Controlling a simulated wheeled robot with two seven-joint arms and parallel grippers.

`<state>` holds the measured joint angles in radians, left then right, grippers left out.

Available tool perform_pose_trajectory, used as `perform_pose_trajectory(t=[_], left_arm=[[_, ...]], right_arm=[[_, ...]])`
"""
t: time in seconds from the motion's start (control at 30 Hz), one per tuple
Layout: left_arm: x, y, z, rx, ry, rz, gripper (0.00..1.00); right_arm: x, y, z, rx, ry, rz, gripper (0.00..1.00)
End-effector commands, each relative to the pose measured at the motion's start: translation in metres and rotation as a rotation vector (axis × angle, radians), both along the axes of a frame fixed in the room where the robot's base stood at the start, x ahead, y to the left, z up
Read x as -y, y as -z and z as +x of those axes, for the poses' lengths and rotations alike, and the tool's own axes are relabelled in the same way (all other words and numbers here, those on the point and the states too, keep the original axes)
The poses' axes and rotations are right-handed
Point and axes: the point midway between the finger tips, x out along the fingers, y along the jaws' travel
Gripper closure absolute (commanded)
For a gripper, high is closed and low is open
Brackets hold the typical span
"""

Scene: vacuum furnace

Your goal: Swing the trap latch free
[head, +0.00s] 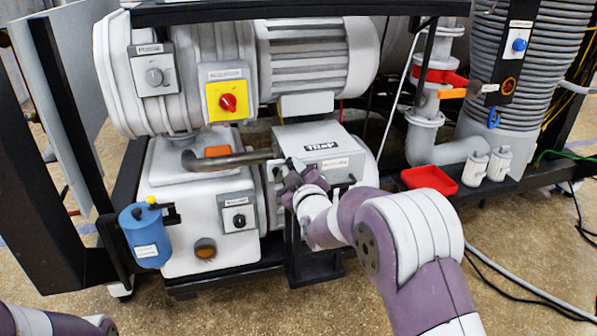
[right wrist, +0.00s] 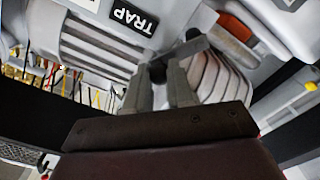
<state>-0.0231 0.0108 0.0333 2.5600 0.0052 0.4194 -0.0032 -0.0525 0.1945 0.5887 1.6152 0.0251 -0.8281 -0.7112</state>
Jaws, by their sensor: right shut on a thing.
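The trap (head: 312,137) is a light grey housing with a black TRAP label, in the middle of the head view. The label also shows upside down at the top of the right wrist view (right wrist: 134,17). The trap latch (right wrist: 183,49) is a dark grey lever with a black knob at its near end, on the trap's front. My right gripper (right wrist: 159,82) is shut on the latch, with the knob between its fingertips. In the head view my right gripper (head: 287,172) is at the trap's front left, and it hides most of the latch. My left gripper is out of view.
A bent metal pipe (head: 228,160) runs into the trap from the left. A blue canister (head: 146,236) hangs at the left. A red tray (head: 429,179) and two small white bottles (head: 474,169) stand at the right. Black frame bars surround the pump.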

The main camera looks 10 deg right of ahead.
Motion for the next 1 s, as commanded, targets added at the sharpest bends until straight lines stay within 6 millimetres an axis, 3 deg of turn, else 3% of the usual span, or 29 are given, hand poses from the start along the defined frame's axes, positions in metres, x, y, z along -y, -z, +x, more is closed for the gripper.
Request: perform_pose_trajectory(t=[0.5,1.0], left_arm=[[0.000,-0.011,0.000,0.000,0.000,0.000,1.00],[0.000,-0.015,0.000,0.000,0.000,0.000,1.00]], right_arm=[[-0.021,-0.007,-0.001,0.013,-0.003,-0.421,1.00],[-0.028,-0.006,-0.001,0.018,-0.002,-0.574,1.00]])
